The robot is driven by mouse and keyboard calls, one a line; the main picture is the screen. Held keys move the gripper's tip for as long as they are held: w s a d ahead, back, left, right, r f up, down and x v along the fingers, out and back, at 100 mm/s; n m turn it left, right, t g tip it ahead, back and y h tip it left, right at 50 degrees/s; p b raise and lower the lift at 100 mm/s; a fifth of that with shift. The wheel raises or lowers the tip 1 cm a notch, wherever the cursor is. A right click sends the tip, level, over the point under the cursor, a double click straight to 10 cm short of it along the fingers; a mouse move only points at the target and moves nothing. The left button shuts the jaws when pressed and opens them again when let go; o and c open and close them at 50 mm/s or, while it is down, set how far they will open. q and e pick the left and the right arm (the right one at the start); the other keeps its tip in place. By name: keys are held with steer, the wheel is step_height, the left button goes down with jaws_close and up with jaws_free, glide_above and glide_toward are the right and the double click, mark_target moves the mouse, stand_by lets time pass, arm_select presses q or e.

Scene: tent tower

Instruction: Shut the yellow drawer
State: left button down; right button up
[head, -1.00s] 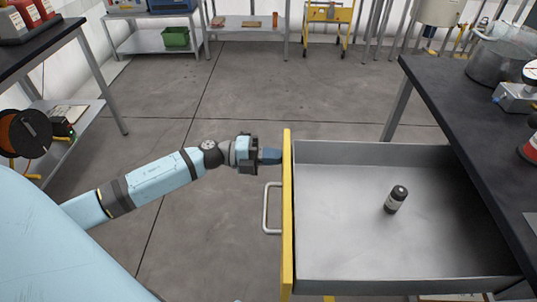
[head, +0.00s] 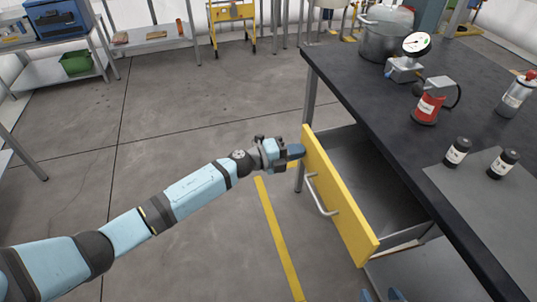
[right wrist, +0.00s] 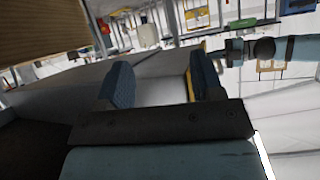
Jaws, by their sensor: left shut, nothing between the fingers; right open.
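The yellow drawer (head: 338,197) stands partly open under the black workbench, its grey inside (head: 365,170) showing between the yellow front and the bench edge. A metal bar handle (head: 320,197) is on its front. My left gripper (head: 298,151) is shut and empty, its fingertips at the far upper end of the yellow front; contact looks likely. My right gripper (head: 382,295) shows only as blue fingertips at the bottom edge of the head view. In the right wrist view its fingers (right wrist: 163,82) are apart, with a yellow strip (right wrist: 190,86) seen beyond them.
The black workbench (head: 400,130) carries a pot (head: 386,40), a gauge (head: 416,44), a red container (head: 428,107) and two dark bottles (head: 457,151) near a grey mat. A yellow cart (head: 232,25) stands at the back. The floor left of the drawer is clear.

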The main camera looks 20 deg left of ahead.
mark_target(345, 150)
arm_select(q)
steer(key=b+x, duration=0.3)
steer(key=x, duration=1.2)
steer(key=shift+s+f, duration=0.1)
steer(key=shift+w+d, duration=0.3)
steer(key=shift+d, duration=0.15)
steer(key=shift+r, duration=0.3)
arm_select(e)
steer(key=shift+a+r, duration=0.1)
steer(key=shift+a, duration=0.35)
arm_select(q)
steer(key=shift+d+r, duration=0.1)
